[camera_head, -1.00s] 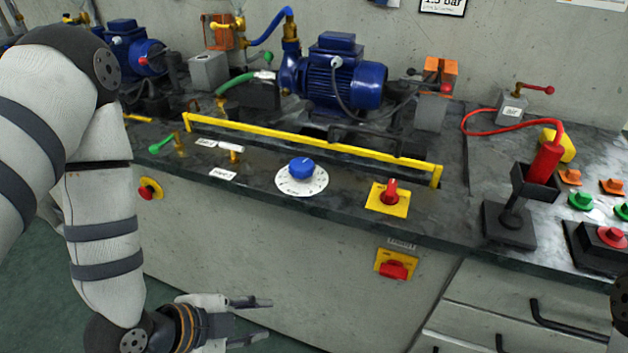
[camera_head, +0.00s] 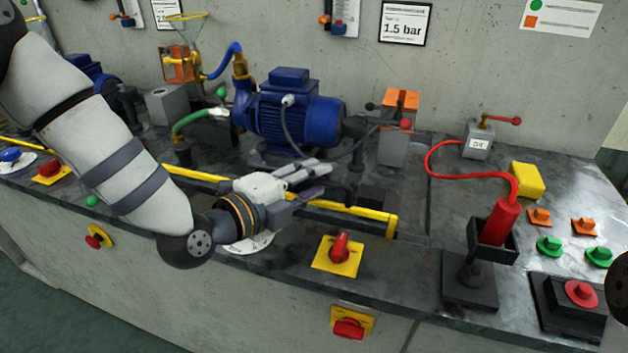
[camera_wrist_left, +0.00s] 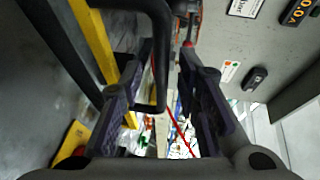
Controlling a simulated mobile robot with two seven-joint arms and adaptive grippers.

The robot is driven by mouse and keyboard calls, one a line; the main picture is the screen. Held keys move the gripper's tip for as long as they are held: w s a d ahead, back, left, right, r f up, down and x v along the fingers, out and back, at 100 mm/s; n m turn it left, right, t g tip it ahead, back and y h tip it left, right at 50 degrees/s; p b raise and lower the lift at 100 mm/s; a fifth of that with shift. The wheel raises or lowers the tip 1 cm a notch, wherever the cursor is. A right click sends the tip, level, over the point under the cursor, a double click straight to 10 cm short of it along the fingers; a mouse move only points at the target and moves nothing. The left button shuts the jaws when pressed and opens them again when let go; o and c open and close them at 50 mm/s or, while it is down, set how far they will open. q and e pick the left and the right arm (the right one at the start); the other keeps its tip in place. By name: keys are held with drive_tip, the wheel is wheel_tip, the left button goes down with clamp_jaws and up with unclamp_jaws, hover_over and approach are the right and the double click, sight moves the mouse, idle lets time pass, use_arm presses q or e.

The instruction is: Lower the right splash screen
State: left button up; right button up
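The right splash screen shows as a yellow edge bar (camera_head: 375,213) along the front of the blue pump, low over the bench top; I cannot make out a panel. A black handle (camera_head: 347,192) is on it, and part of the bar is hidden behind my left gripper. My left gripper (camera_head: 318,180) is over the bar, pointing right towards the handle, with its fingers apart. In the left wrist view the black handle (camera_wrist_left: 157,75) shows between the open fingers, with the yellow bar (camera_wrist_left: 97,45) to the left. Contact cannot be told. My right gripper is out of view.
The blue pump (camera_head: 295,112) stands behind the bar. A red switch on a yellow plate (camera_head: 338,255) is in front. A black stand holding a red cylinder (camera_head: 499,222) with a red hose is to the right. My left forearm covers part of the bench's left side.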

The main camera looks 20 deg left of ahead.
sight(311, 203)
use_arm(q)
drive_tip(key=shift+w+d, duration=0.1)
drive_tip(key=shift+w, duration=0.2)
clamp_jaws()
wheel_tip(311, 203, down, 5)
drive_tip(key=shift+r+b, duration=0.2)
drive_tip(key=shift+b, duration=0.35)
drive_tip(key=shift+s, duration=0.1)
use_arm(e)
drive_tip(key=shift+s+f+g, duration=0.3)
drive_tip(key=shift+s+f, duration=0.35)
use_arm(q)
unclamp_jaws()
